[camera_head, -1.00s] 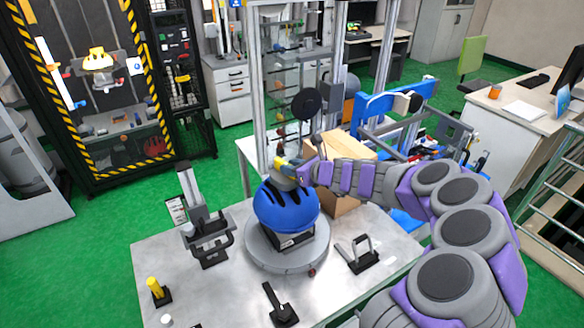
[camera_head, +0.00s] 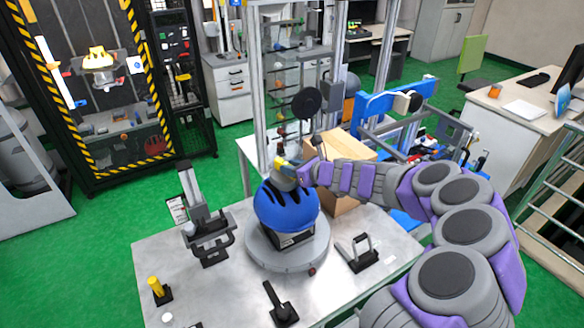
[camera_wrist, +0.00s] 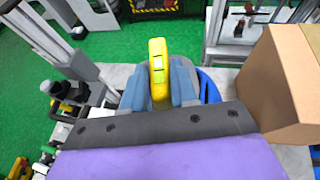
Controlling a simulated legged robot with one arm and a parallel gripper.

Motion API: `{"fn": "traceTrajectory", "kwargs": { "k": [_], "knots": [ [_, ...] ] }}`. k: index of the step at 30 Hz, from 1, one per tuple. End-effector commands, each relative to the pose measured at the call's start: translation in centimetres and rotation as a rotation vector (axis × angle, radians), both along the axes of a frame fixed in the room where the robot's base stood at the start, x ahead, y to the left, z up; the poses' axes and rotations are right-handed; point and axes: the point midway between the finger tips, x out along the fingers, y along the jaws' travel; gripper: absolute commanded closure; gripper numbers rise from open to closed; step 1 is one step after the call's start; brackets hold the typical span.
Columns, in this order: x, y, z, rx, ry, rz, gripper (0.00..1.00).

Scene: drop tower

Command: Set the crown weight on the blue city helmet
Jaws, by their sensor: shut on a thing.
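The blue city helmet (camera_head: 286,207) has dark vent slots and sits on a round grey turntable (camera_head: 260,248) on the metal table. My gripper (camera_head: 284,172) is right over the helmet's crown. In the head view the yellow piece (camera_head: 279,162) shows at the fingertips. Part of the blue helmet (camera_wrist: 209,88) shows behind the right finger. I cannot tell whether the weight touches the helmet; the fingers hide its underside.
A cardboard box (camera_head: 345,150) stands close behind and right of the helmet. A grey clamp stand (camera_head: 205,225) is to the left, and a black-based handle (camera_head: 358,252) to the right. A yellow peg (camera_head: 155,288) and a black tool (camera_head: 279,305) are near the front.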

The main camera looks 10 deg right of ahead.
Motion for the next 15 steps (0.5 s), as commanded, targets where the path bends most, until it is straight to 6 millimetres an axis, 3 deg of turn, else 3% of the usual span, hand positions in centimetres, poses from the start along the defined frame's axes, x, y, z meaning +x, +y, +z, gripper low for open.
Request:
{"fn": "traceTrajectory", "kwargs": {
  "k": [15],
  "knots": [
    [0.02, 0.01, -0.34, 0.001, -0.002, 0.000, 1.00]
  ]
}}
